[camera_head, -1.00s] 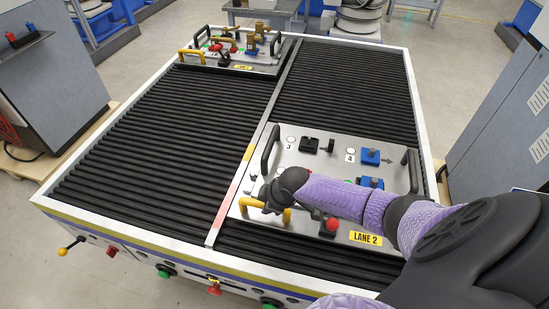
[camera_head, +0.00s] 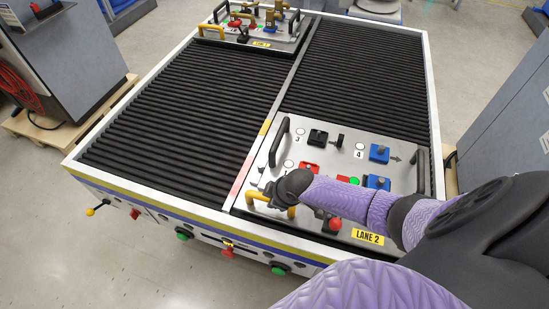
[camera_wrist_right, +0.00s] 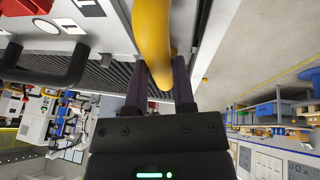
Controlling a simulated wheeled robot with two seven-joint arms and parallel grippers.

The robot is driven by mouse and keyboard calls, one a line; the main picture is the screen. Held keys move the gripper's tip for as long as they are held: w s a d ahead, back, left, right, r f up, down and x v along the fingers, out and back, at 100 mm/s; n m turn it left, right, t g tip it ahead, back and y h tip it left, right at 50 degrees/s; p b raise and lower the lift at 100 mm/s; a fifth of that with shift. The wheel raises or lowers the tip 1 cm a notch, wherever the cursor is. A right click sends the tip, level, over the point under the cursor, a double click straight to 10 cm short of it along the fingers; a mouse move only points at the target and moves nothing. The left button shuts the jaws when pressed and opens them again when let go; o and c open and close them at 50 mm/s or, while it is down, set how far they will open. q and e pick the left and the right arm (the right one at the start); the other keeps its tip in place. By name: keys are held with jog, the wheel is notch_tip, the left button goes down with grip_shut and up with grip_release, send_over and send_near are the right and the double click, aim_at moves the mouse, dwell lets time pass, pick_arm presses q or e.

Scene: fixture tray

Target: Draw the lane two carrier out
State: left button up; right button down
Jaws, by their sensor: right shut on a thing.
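The lane two carrier (camera_head: 336,160) is a grey metal plate with a yellow "LANE 2" label (camera_head: 368,237). It lies on the right lane's black rollers, near the table's front edge. It has dark side handles and a yellow front handle (camera_head: 256,194). My right gripper (camera_head: 274,195) is at that handle at the carrier's front left. In the right wrist view my right gripper (camera_wrist_right: 160,80) is shut on the yellow handle (camera_wrist_right: 152,38), between its two dark fingers. My forearm hides part of the plate. My left gripper is not in view.
Another carrier with yellow handles (camera_head: 209,30) lies at the far end of the left lane. A divider rail (camera_head: 294,75) separates the lanes. The left lane (camera_head: 185,115) is bare in front. Black, red and blue blocks stand on the lane two carrier.

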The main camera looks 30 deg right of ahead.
jog(key=c, duration=0.7)
grip_release()
jog(key=shift+s+a+f, duration=0.15)
jog(key=shift+s+a, duration=0.05)
jog(key=shift+s, duration=0.05)
jog(key=shift+o, duration=1.3)
jog(key=shift+w, duration=0.1)
jog(key=shift+d+r, duration=0.1)
jog(key=shift+r, duration=0.2)
jog(key=a+p+v, duration=0.1)
jog(key=p+v, duration=0.3)
jog(key=v, duration=0.5)
jog(key=shift+s+d+r, duration=0.15)
jog(key=shift+s+d, duration=0.05)
jog(key=shift+d, duration=0.3)
